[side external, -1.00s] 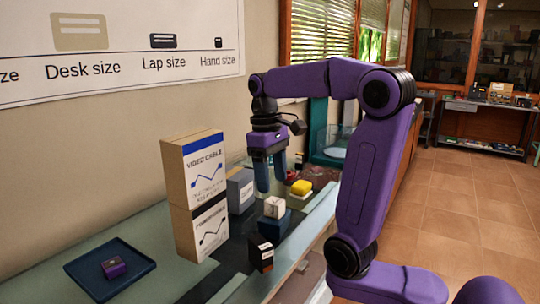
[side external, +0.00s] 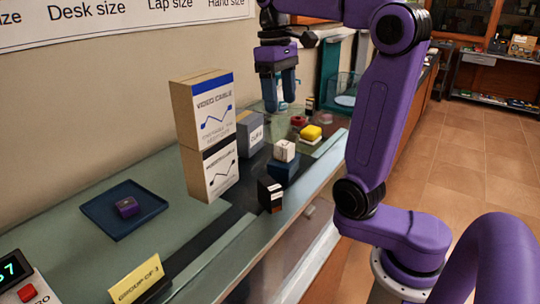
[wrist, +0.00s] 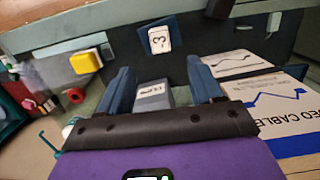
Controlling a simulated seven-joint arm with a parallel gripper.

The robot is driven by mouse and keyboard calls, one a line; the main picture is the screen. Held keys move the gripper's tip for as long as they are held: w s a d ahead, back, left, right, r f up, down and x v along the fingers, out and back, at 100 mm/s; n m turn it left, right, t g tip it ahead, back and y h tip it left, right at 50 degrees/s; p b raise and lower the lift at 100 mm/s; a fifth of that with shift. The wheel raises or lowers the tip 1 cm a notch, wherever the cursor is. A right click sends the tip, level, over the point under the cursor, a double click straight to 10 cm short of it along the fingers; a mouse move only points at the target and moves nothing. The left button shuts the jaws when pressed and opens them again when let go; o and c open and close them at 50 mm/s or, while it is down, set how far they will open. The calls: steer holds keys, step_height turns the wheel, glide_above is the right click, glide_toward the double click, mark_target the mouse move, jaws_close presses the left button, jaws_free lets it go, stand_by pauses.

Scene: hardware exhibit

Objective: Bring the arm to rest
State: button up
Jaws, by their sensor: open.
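My gripper (side external: 280,106) hangs above the bench, fingers pointing down, open. In the side external view it is behind the white cube (side external: 284,150) and to the right of the tall cable boxes (side external: 213,112). The wrist view shows both blue fingers spread, with nothing held between my gripper's tips (wrist: 163,80). Beyond and below them, a grey box (wrist: 153,97) shows in the gap. The white cube also shows in the wrist view (wrist: 159,39), farther off.
A dark blue tray (side external: 97,210) holds a small purple box (side external: 127,206). A black box (side external: 269,193) stands near the bench edge. A yellow block (side external: 311,132) and a red piece (side external: 299,121) lie to the right. A yellow sign (side external: 136,280) stands in front.

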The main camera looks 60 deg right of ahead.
steer(key=s+a+n+t+y, duration=0.2)
steer(key=a+n+y, duration=0.35)
steer(key=a, duration=1.15)
steer(key=s+d+f+n+h, duration=0.2)
steer(key=s+d+f+n, duration=0.1)
steer(key=s+f, duration=0.5)
steer(key=s+d+f+n+h, duration=0.3)
steer(key=s+d+f+n, duration=0.1)
steer(key=s+f, duration=0.4)
step_height(320, 180, down, 2)
steer(key=shift+s+d+f, duration=0.1)
steer(key=shift+s+d, duration=0.15)
steer(key=shift+d, duration=0.1)
